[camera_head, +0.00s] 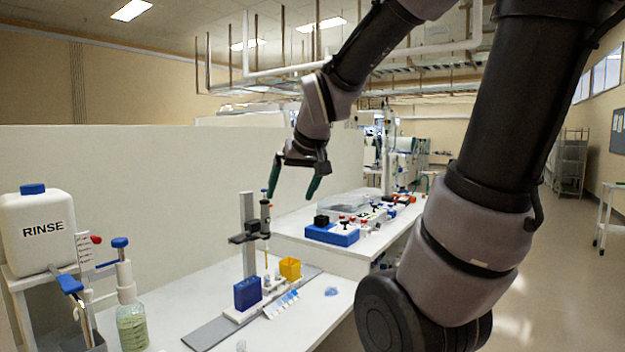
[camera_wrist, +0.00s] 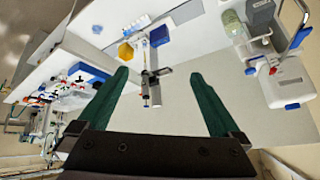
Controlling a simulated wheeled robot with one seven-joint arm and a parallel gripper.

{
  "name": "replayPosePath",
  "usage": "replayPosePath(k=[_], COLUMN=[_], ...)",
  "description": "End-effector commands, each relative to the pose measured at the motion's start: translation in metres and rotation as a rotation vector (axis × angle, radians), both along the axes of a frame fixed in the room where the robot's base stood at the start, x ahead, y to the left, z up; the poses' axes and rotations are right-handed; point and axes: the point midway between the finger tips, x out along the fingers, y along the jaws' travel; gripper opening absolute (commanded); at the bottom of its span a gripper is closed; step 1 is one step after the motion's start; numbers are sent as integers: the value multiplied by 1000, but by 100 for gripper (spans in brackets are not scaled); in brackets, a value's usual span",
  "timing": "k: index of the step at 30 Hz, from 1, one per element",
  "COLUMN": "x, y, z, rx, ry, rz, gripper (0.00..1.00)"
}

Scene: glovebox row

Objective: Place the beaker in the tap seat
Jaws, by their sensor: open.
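A blue-handled tap (camera_head: 70,284) stands in front of the white RINSE jug (camera_head: 38,232) at the left. Below it is a grey box-like holder (camera_head: 88,341), perhaps the tap seat, partly cut off. The jug also shows upside down in the wrist view (camera_wrist: 287,84). My gripper (camera_head: 294,190) is high above the bench, well away from these. Its green fingers are spread and empty in the wrist view (camera_wrist: 158,74).
A bottle of greenish liquid (camera_head: 132,327) stands near the tap. A pipette stand (camera_head: 248,235) with a blue box (camera_head: 247,292) and yellow box (camera_head: 290,268) stands mid-bench. A blue rack (camera_head: 332,235) is behind. Bare white bench lies left of the stand.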

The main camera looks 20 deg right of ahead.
Motion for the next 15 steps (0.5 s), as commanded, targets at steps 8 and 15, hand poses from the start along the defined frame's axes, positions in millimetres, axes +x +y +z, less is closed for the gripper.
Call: replayPosePath(k=[8,15], x=[-89,-106], y=[-6,-4], z=[35,37], rx=[212,257], ry=[32,46], rz=[-160,-184], gripper=[100,100])
